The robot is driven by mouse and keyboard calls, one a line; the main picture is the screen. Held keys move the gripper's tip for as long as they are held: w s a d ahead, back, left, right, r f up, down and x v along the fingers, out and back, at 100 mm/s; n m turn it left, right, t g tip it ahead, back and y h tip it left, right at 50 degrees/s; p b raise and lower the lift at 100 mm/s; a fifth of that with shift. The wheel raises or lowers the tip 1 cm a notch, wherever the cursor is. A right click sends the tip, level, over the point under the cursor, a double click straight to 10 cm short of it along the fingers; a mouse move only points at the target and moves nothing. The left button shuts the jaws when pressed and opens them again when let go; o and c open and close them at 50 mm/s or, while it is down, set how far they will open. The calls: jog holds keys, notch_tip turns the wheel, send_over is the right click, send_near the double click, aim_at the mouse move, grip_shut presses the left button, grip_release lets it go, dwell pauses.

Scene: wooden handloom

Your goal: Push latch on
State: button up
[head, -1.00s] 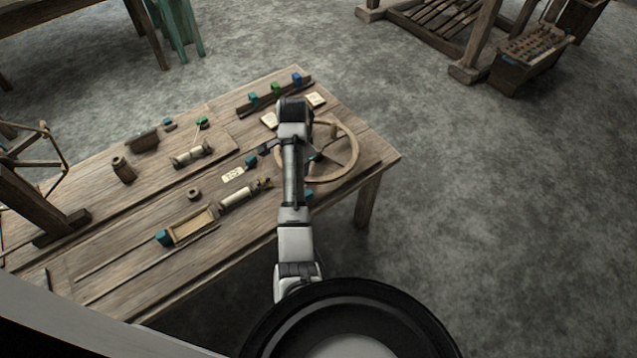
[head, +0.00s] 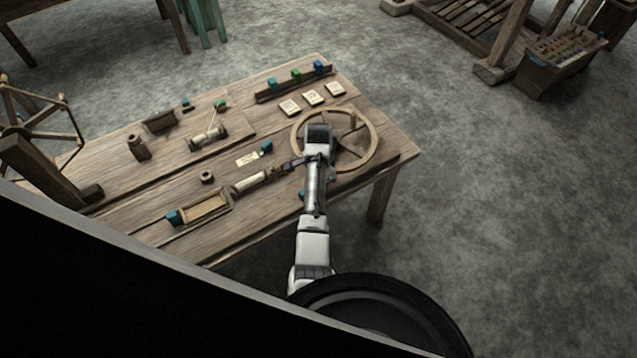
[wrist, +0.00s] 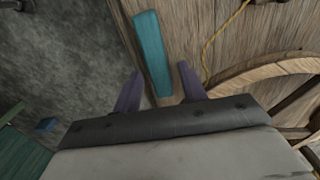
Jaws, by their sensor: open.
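A teal bar (wrist: 152,52) lies along the wooden table's edge in the wrist view, straight ahead of my gripper. It looks like the latch, but I cannot be sure. My gripper (wrist: 160,88) is open, with one dark purple finger on each side of the bar's near end. Nothing is visibly held, and I cannot tell whether a finger touches the bar. In the head view, a small teal piece (head: 302,195) shows at the table's front edge beside my arm. My arm's end is over the left part of the wooden wheel and hides what lies beneath it.
The spoked wooden wheel (head: 372,160) stands close to the bar; its rim also shows in the wrist view (wrist: 262,72). A yellow cord (wrist: 222,32) runs between them. A shuttle-like tray (head: 207,207), cards (head: 312,98) and coloured blocks (head: 296,75) are on the table (head: 130,190).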

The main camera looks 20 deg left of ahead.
jog(key=shift+f, duration=0.5)
grip_shut()
